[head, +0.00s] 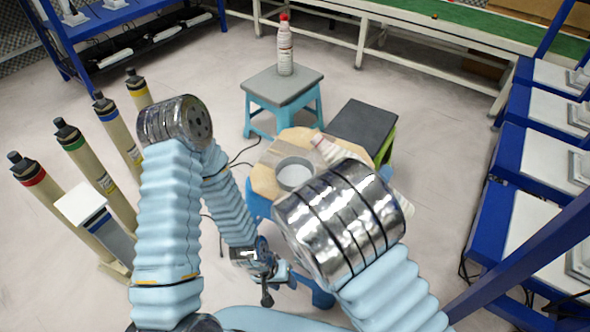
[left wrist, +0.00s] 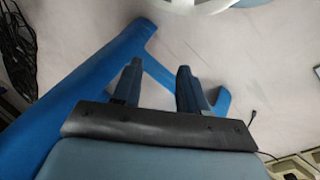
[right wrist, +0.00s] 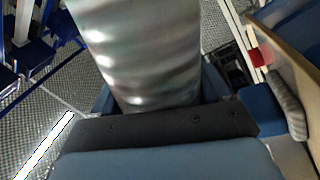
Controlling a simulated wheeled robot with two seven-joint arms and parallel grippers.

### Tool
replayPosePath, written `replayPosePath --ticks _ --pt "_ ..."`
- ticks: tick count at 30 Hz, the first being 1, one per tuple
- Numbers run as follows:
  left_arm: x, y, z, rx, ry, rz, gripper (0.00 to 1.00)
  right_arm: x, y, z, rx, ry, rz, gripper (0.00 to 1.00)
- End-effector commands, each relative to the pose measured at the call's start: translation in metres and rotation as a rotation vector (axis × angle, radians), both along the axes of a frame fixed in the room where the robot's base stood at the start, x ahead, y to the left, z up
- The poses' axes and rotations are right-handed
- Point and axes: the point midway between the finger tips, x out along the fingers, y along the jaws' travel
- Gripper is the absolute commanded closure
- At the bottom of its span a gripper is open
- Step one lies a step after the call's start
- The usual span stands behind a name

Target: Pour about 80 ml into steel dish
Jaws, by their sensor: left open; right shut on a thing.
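The steel dish (head: 295,174) stands upright on a wooden-topped stool (head: 262,182) in the head view. Its inside looks pale; I cannot tell how much it holds. A pale bottle (head: 331,149) is tilted just right of the dish, its neck end towards the upper left, its body partly hidden behind my right arm. My right gripper is hidden in the head view; in the right wrist view the gripper (right wrist: 160,98) is shut on the bottle (right wrist: 140,45). My left gripper (head: 266,292) is low in front of the stool, open and empty in the left wrist view (left wrist: 157,82).
A red-capped bottle (head: 285,50) stands on a grey-topped blue stool (head: 262,84) behind. A dark-topped stool (head: 362,128) is right of the wooden one. Several tan cylinders (head: 88,165) stand at left. Blue racks (head: 540,140) line the right side.

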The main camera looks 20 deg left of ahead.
Motion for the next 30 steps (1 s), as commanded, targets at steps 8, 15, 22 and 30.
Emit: replayPosePath --ticks 8,15,22,30 --pt "0.000 0.001 -0.009 0.001 0.000 0.001 0.57 0.011 0.033 0.019 0.358 -0.112 0.003 0.65" --pt "0.000 0.000 0.007 0.000 -0.001 0.000 0.57 0.016 0.046 0.058 0.627 -0.191 0.005 0.65" --pt "-0.001 -0.002 0.000 -0.003 0.001 -0.004 0.57 0.019 0.056 0.069 0.800 -0.243 0.007 0.65" --pt "0.000 0.000 -0.012 0.000 0.000 0.001 0.57 0.023 0.069 0.070 1.009 -0.304 0.008 0.65"
